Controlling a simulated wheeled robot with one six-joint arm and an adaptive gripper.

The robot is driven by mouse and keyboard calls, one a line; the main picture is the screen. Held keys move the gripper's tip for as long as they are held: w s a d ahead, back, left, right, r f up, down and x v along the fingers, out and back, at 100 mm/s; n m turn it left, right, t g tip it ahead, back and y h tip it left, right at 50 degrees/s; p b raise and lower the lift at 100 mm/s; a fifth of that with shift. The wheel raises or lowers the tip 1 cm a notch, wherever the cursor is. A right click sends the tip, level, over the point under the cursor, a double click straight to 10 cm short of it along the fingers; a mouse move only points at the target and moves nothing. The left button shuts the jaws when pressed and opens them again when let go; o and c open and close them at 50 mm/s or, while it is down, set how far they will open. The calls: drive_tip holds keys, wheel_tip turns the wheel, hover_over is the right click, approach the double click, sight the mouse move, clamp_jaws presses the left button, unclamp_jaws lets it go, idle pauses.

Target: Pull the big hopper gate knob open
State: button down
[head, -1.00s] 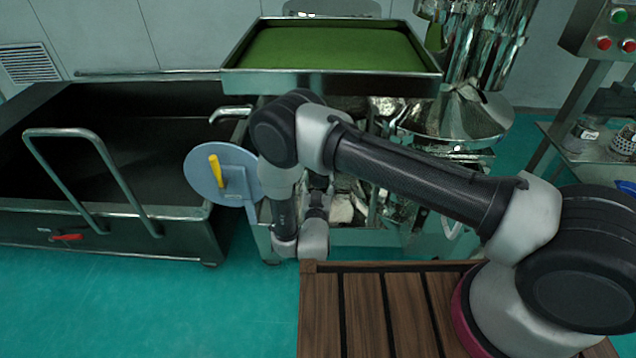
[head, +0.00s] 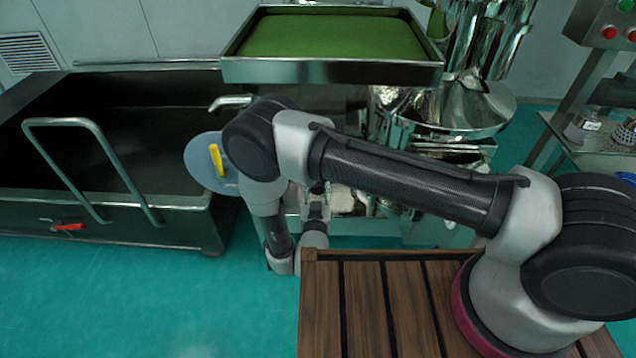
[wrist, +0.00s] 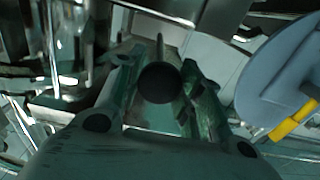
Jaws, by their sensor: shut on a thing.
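The big hopper gate knob (wrist: 160,82) is a round black ball on a thin rod, seen in the middle of the wrist view. My gripper (wrist: 160,85) has one finger on each side of it and is shut on it. In the head view my gripper (head: 317,200) is partly covered by my own arm, below the green-filled hopper (head: 335,74), and the knob is hidden there. The gate behind the rod cannot be made out clearly.
A blue-grey disc with a yellow handle (head: 216,160) is left of my arm; the disc (wrist: 275,80) is close on the right in the wrist view. Shiny sieve parts (head: 475,110) stand at right.

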drive_tip(key=c, duration=0.9)
unclamp_jaws()
drive_tip(key=shift+r, duration=0.1)
wheel_tip(320, 180, up, 10)
drive_tip(key=shift+f, duration=0.1)
